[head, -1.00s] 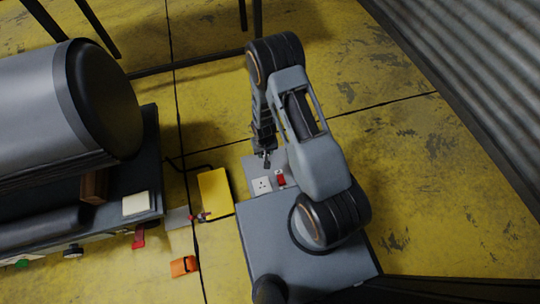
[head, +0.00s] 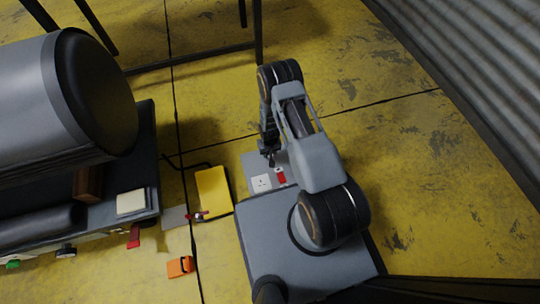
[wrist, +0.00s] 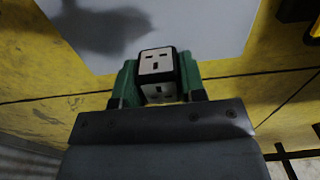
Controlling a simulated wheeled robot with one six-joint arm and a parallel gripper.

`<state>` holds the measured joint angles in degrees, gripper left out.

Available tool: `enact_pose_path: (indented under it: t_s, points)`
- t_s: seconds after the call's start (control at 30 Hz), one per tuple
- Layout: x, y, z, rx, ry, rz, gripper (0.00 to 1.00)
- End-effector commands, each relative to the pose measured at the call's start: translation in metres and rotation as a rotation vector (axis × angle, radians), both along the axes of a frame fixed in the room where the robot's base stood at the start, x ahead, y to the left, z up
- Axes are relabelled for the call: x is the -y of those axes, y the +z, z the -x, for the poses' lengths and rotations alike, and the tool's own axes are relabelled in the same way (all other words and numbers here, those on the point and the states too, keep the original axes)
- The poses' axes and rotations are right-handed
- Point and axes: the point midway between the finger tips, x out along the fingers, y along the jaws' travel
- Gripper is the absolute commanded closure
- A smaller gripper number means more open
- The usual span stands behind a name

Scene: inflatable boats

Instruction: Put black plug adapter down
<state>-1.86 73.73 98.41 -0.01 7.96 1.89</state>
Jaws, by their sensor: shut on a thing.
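The black plug adapter (wrist: 157,62), with white socket faces, is held between the green fingers of my gripper (wrist: 158,78) in the wrist view. A pale grey surface (wrist: 215,30) lies beyond it, with a dark shadow on it; contact between adapter and surface cannot be told. In the head view my gripper (head: 268,157) points down over the far end of my grey base (head: 253,160). The adapter is too small and dark there to make out.
A white socket block (head: 261,183) and a red item (head: 281,177) lie on the grey deck close to my gripper. A yellow case (head: 213,192) and an orange item (head: 179,266) lie on the floor to the left. A loaded grey bench (head: 148,160) stands further left.

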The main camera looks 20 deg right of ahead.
Motion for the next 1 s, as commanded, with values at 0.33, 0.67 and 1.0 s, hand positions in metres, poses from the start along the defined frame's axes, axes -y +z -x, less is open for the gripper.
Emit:
enact_pose_path:
  t_s: [0.33,0.67,1.0]
  points:
    - [0.008,-0.026,-0.021,0.002,0.0,0.0,1.0]
    - [0.011,-0.06,-0.028,0.001,0.0,0.0,1.0]
    - [0.011,-0.065,-0.029,0.002,0.0,0.0,1.0]
